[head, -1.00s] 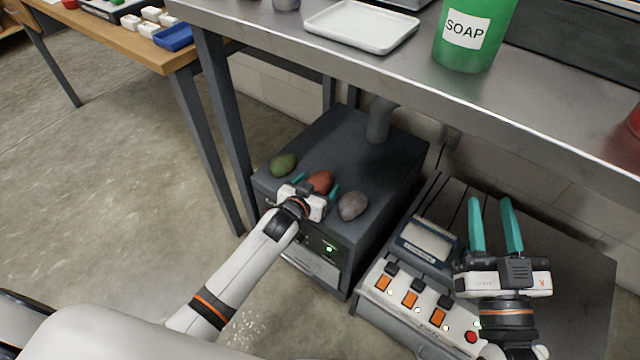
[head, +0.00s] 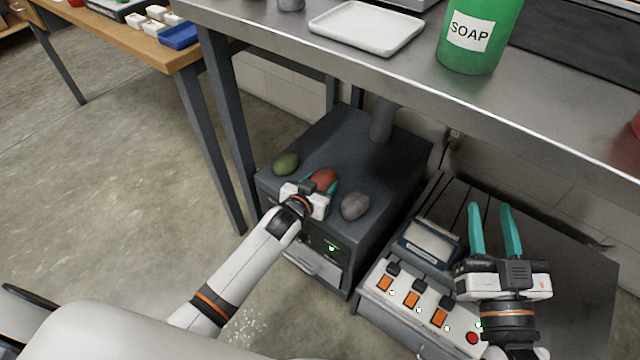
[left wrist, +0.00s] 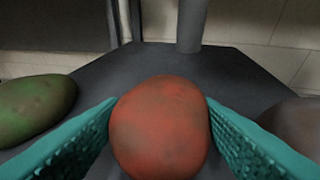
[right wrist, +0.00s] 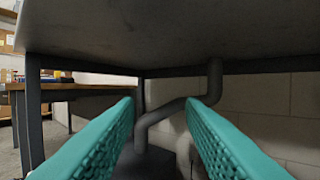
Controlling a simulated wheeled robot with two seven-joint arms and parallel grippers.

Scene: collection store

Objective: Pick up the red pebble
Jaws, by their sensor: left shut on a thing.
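The red pebble (head: 323,178) is on top of the dark grey cabinet (head: 345,140) under the steel bench. My left gripper (head: 320,186) is shut on it. In the left wrist view the red pebble (left wrist: 160,128) sits between the two teal fingers, which touch it on both sides. Whether it is clear of the cabinet top cannot be told. My right gripper (head: 495,232) is open and empty over the control unit at the right; its spread fingers also show in the right wrist view (right wrist: 162,135).
A green pebble (head: 286,163) lies left of the red one and a grey-brown pebble (head: 355,206) lies right of it. A drain pipe (head: 381,120) rises behind. The steel bench (head: 400,75) overhangs, with a white tray (head: 366,27) and a green soap container (head: 472,35).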

